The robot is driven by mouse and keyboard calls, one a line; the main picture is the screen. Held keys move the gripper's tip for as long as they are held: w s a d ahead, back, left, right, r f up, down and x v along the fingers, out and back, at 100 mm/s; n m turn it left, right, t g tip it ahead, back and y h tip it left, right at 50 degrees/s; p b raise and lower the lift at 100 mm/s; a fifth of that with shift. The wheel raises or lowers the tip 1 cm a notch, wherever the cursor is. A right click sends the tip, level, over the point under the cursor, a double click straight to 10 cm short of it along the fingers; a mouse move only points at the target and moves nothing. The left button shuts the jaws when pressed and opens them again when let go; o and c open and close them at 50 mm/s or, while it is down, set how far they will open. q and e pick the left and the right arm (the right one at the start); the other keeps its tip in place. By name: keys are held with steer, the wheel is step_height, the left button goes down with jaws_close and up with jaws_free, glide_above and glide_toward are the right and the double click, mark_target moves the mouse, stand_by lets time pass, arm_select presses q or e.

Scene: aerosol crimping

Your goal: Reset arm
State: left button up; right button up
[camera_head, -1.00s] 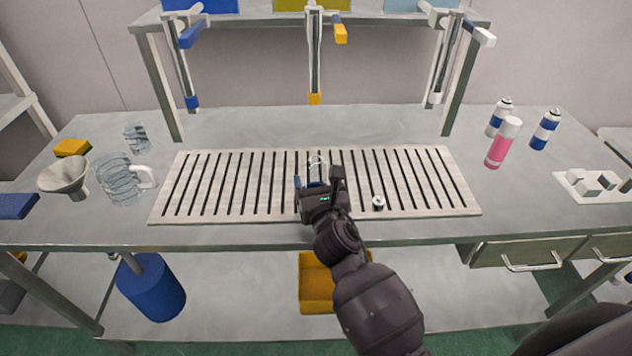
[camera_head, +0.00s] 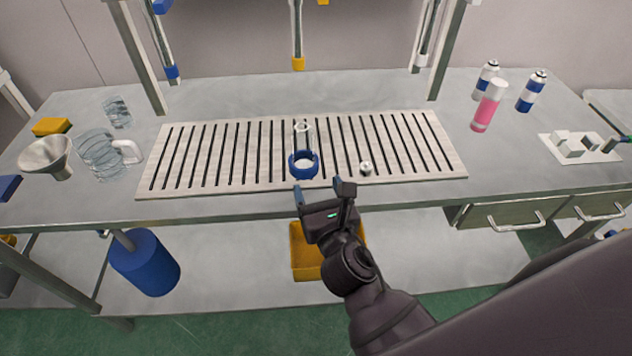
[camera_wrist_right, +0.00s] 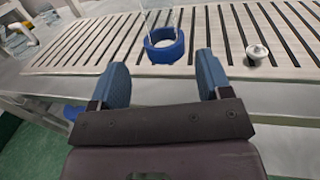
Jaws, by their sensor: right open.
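My right gripper (camera_head: 325,192) is open and empty just in front of the table's front edge in the head view. In the right wrist view its two blue fingers (camera_wrist_right: 162,85) stand apart with nothing between them. Beyond them a blue ring-shaped base (camera_head: 303,164) with a clear upright tube sits on the slatted grate; the ring also shows in the right wrist view (camera_wrist_right: 164,50). A small metal valve piece (camera_head: 366,168) stands on the grate to the right of the ring. My left gripper is not in view.
The slatted grate (camera_head: 215,180) covers the table's middle. A funnel (camera_head: 48,158), clear jug (camera_head: 100,155) and yellow sponge (camera_head: 51,127) stand left. A pink can (camera_head: 487,108) and two blue-and-white cans stand right. A yellow bin (camera_head: 306,255) is on the lower shelf.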

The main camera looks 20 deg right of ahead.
stand_by(0.5)
steer(key=s+d+f+m+g+h, duration=0.1)
steer(key=s+d+f+m+g, duration=0.3)
steer(key=m, duration=0.6)
steer(key=s+d+f+m+g+h, duration=0.2)
steer(key=s+d+m+g, duration=0.25)
steer(key=d+m, duration=0.35)
steer(key=s+f+m+g+y, duration=0.2)
steer(key=s+m+g+y, duration=0.3)
steer(key=s+m, duration=1.05)
steer(key=w+f+t, duration=0.6)
steer(key=w+f, duration=0.2)
steer(key=f, duration=0.3)
steer(key=shift+w+a+t+h, duration=0.15)
steer(key=shift+a+t+h, duration=0.05)
steer(key=shift+t+h, duration=0.15)
steer(key=shift+m, duration=0.25)
